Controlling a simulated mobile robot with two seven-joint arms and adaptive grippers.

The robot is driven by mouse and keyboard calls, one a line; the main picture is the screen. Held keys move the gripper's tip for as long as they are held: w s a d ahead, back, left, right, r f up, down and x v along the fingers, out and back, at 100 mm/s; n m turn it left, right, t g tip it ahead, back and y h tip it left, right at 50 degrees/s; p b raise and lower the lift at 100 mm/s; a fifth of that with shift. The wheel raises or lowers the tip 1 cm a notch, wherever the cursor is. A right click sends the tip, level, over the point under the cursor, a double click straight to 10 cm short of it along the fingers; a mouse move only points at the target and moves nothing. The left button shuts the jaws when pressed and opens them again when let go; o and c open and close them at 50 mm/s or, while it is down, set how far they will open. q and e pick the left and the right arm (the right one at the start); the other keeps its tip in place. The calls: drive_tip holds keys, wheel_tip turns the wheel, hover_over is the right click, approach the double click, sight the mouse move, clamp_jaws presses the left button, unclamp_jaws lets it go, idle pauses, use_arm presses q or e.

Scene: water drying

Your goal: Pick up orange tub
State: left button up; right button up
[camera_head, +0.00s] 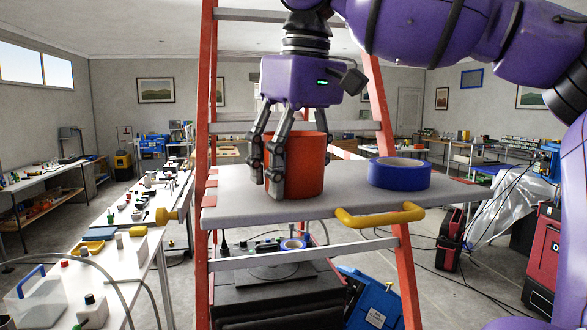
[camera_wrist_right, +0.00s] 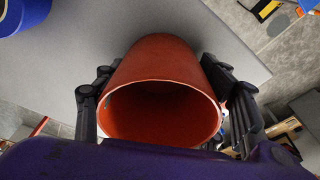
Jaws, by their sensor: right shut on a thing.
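The orange tub (camera_head: 308,166) stands upright on the grey platform (camera_head: 345,195) of a red ladder in the head view. My right gripper (camera_head: 275,185) comes down from above with its fingers around the tub and is shut on it. In the right wrist view, the open mouth of the tub (camera_wrist_right: 160,105) faces the camera, with dark fingers of the gripper (camera_wrist_right: 165,100) on both sides. The tub looks empty inside. Fingers hide part of its left side in the head view. My left gripper is not in view.
A blue tape roll (camera_head: 399,174) lies on the platform right of the tub. A yellow handle (camera_head: 380,216) sticks out at the platform's front edge. Red ladder rails (camera_head: 203,120) rise on both sides. Cluttered workbenches (camera_head: 110,255) stand at the left.

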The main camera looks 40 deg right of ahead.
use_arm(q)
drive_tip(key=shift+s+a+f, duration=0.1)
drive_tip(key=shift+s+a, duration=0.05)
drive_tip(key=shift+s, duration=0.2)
use_arm(e)
drive_tip(key=shift+r, duration=0.15)
